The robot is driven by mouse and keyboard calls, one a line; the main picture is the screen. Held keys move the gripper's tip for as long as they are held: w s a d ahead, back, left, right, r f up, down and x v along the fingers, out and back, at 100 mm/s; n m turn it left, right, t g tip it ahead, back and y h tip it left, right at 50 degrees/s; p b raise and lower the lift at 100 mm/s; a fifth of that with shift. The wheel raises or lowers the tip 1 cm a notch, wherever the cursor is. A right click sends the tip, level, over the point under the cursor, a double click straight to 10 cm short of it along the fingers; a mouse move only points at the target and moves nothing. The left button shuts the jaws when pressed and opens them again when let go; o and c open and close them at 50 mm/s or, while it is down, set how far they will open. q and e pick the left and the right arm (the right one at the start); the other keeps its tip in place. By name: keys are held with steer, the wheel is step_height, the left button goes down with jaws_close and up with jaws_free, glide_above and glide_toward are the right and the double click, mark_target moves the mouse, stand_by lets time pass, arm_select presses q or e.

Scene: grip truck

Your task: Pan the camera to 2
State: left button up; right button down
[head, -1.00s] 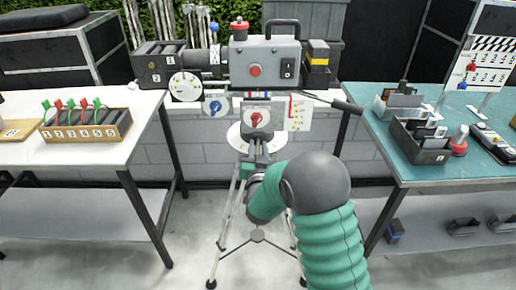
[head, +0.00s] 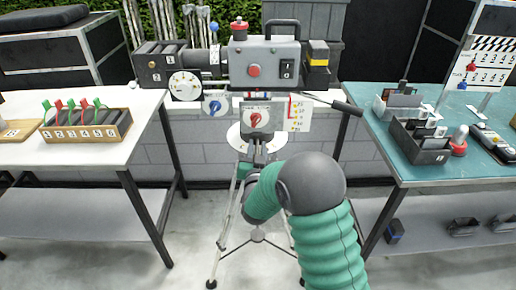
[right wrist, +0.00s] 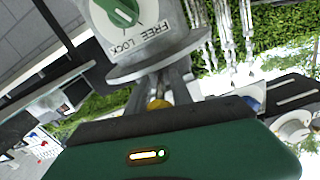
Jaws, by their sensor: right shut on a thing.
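The grey camera (head: 265,62) sits on a tripod (head: 233,215) behind the tables, with a red knob dial (head: 256,119) and a blue knob dial (head: 215,105) below it. A white disc (head: 236,138) lies around the tripod head. My right gripper (head: 259,150) is just below the red knob dial, partly hidden by my wrist. In the right wrist view its fingers (right wrist: 168,88) are shut on a part of the camera mount, close to a green knob (right wrist: 121,10) marked FREE and LOCK. The exact part held is hidden. My left gripper is not in view.
A white table (head: 90,165) on the left holds a wooden rack (head: 90,125) of numbered clips. A teal table (head: 450,165) on the right holds a dark tray (head: 420,145). A black handle (head: 347,107) sticks out to the camera's right.

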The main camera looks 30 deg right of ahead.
mark_target(246, 147)
steer(key=a+m+g+h, duration=0.1)
steer(key=w+a+m+g+h+p, duration=0.1)
steer(key=h, duration=0.1)
steer(key=shift+w+r, duration=0.15)
steer(key=shift+w, duration=0.1)
steer(key=shift+w+a+m+g+h+p, duration=0.4)
steer(key=shift+m+g+h, duration=0.2)
steer(key=shift+m+g, duration=0.2)
steer(key=shift+d, duration=0.1)
steer(key=c, duration=1.2)
jaws_free()
steer(key=p+v, duration=0.1)
steer(key=v, duration=1.6)
